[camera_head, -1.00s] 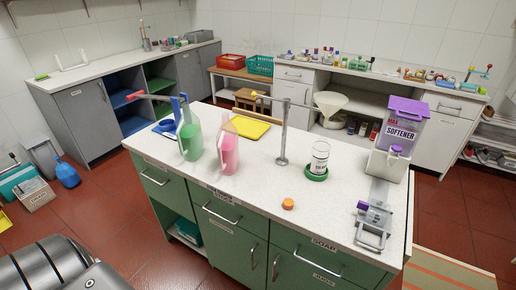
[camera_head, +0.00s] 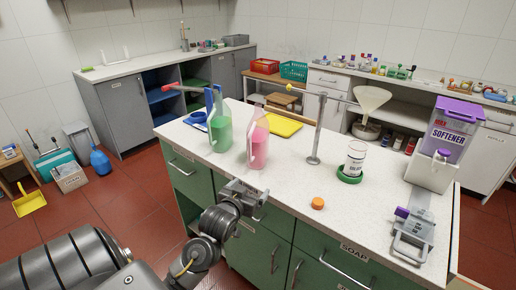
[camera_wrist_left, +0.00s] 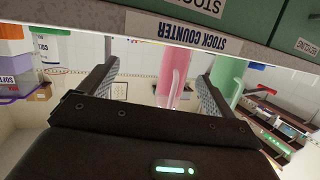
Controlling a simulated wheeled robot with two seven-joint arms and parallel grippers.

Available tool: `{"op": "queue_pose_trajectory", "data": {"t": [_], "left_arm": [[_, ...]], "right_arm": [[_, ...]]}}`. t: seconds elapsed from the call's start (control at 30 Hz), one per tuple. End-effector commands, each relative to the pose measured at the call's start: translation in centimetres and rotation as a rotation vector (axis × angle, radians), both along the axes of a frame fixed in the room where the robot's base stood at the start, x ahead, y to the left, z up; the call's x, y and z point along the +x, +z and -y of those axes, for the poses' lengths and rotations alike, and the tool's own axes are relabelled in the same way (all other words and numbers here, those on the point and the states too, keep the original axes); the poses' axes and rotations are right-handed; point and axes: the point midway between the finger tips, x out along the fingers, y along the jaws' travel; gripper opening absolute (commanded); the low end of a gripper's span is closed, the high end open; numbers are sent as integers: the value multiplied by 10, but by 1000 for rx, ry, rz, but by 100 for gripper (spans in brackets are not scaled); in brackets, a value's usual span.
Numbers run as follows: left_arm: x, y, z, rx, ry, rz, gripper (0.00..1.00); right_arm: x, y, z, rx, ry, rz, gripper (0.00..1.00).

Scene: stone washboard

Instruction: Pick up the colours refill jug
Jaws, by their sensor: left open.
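Two jugs stand side by side on the green island counter (camera_head: 290,179): a green-filled one (camera_head: 220,130) on the left and a pink-filled one (camera_head: 258,146) on the right. I cannot read a label on either, so I cannot tell which is for colours. My left gripper (camera_head: 244,188) is open and empty at the counter's front edge, just in front of the pink jug and apart from it. In the upside-down left wrist view the pink jug (camera_wrist_left: 172,72) shows beyond and between the fingers, and the green jug (camera_wrist_left: 226,78) behind the right-hand finger. My right gripper is not in view.
A metal stand (camera_head: 318,130) with a funnel (camera_head: 370,97), a white tub on a green ring (camera_head: 355,158) and an orange cap (camera_head: 317,203) are to the right. A yellow tray (camera_head: 283,125) lies behind. The softener container (camera_head: 455,130) stands at the right end.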

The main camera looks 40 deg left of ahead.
Motion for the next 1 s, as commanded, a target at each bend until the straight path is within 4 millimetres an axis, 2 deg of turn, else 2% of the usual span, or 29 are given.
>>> {"op": "queue_pose_trajectory", "data": {"t": [0.03, 0.13, 0.2, 0.3, 0.47, 0.8, 1.0], "left_arm": [[10, 18, -11, 8, 20, 61, 90], [21, 46, -30, 22, 54, 162, 90], [27, 60, -39, 29, 70, 213, 90], [30, 70, -45, 36, 82, 251, 90], [35, 73, -49, 37, 84, 257, 90], [78, 73, -66, 37, 84, 256, 90], [83, 72, -68, 37, 83, 255, 90]], "right_arm": [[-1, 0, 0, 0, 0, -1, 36], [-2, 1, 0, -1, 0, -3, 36], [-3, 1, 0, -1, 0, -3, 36], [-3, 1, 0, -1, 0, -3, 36], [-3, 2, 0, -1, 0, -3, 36], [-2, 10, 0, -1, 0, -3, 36], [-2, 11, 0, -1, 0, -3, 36]]}}
